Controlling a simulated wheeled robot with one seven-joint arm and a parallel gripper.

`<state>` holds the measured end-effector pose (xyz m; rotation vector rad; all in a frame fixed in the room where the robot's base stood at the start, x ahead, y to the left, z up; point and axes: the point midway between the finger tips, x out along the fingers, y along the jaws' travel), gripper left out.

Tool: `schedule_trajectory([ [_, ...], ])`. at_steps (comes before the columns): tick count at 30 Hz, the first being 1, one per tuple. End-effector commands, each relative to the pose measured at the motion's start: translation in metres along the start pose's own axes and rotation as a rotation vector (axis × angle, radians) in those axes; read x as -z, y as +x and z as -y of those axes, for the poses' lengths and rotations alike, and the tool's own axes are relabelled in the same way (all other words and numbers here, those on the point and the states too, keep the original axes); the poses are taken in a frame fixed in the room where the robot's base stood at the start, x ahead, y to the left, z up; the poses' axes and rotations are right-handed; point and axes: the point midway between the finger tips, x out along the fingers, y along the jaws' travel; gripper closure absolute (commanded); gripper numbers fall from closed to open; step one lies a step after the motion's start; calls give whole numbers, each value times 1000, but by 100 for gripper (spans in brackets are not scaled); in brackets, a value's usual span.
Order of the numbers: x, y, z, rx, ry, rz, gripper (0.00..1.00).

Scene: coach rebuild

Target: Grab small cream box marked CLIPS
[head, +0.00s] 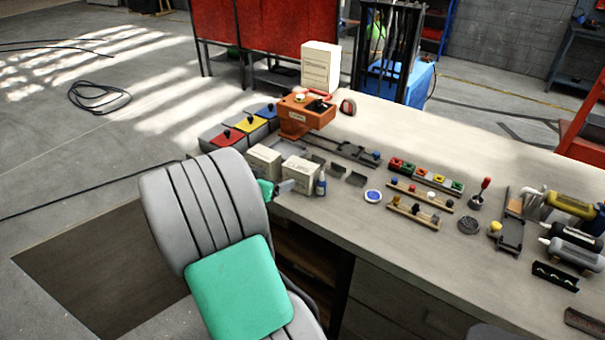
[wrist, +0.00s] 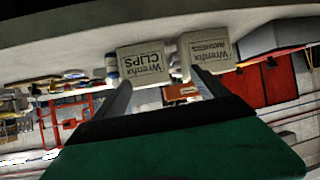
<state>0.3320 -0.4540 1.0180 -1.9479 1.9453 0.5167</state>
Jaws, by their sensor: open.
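The small cream box marked CLIPS (wrist: 143,66) shows upside down in the wrist view, ahead of my gripper (wrist: 160,80). In the head view it appears to be the right one of two cream boxes, the CLIPS box (head: 302,172) on the bench near its left front edge. A similar cream box (wrist: 209,48) with unreadable smaller print stands beside it, also in the head view (head: 264,161). My gripper (head: 287,186) is open and empty, its fingers apart, just in front of the boxes. My arm hides part of the bench edge.
A small blue bottle (head: 321,183) stands right of the CLIPS box, with dark trays (head: 355,178) beyond. Red, yellow and blue bins (head: 245,124) and an orange device (head: 305,112) stand behind. The bench front (head: 345,215) is mostly clear.

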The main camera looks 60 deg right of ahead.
Motion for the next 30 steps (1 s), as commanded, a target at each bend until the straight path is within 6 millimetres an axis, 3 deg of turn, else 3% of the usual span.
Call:
schedule_trajectory([
  [1,8,16,-17,-44,26,-48,11],
  [4,20,34,-33,-79,52,-105,3],
  [18,34,102,-39,-76,54,-107,0],
  [25,33,105,-38,-74,53,-107,0],
  [30,33,104,-38,-73,53,-107,14],
])
